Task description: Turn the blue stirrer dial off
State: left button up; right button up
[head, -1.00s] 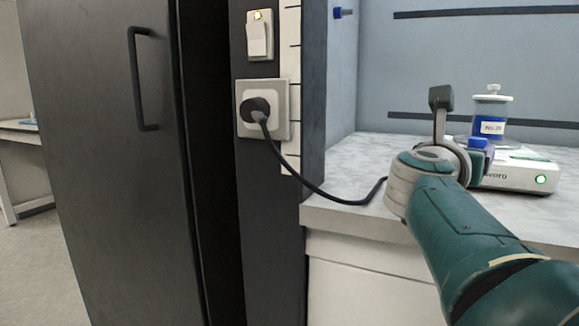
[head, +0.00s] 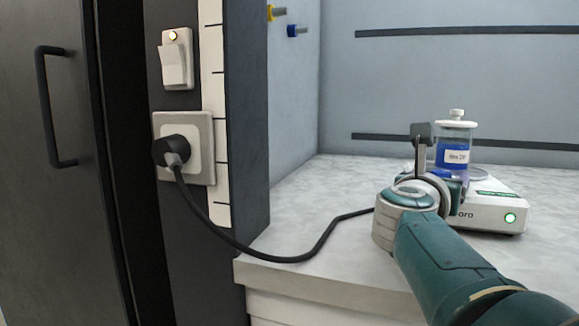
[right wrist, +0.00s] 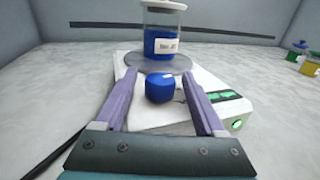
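The blue stirrer dial (right wrist: 160,89) is on the front of the white stirrer (right wrist: 207,84), below the round plate. The stirrer also shows in the head view (head: 488,215), with a green light lit on its front. A lidded jar with blue liquid (head: 455,147) stands on the plate; it also shows in the right wrist view (right wrist: 163,40). My right gripper (right wrist: 159,75) is open, its two purple fingers on either side of the dial with gaps visible. I cannot tell its height over the dial. My left gripper is not in view.
A black plug sits in a wall socket (head: 204,126), and its cable (head: 285,259) runs over the counter (head: 310,205). A switch with a lit lamp (head: 175,62) is above. A dark cabinet door (head: 40,220) stands left. Yellow- and blue-topped items (right wrist: 311,64) are at the far right.

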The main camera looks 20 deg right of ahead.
jog(key=shift+a, duration=0.1)
jog(key=shift+c, duration=0.6)
grip_shut()
jog(key=shift+s+r+n+t+y+p, duration=0.1)
jog(key=shift+r+n+t+y+p, duration=0.15)
jog(key=shift+n+t+y+p, duration=0.55)
jog(key=n+t+y+p, duration=0.2)
jog(key=t, duration=0.1)
jog(key=shift+p, duration=0.35)
jog(key=n+t+y, duration=0.2)
jog(key=y, duration=0.1)
jog(key=shift+f+n+p, duration=0.15)
jog(key=shift+n+p, duration=0.15)
jog(key=shift+p, duration=0.1)
jog(key=shift+n+t+y, duration=0.9)
jog(key=shift+n+y, duration=0.5)
jog(key=shift+y, duration=0.8)
jog(key=shift+f, duration=0.1)
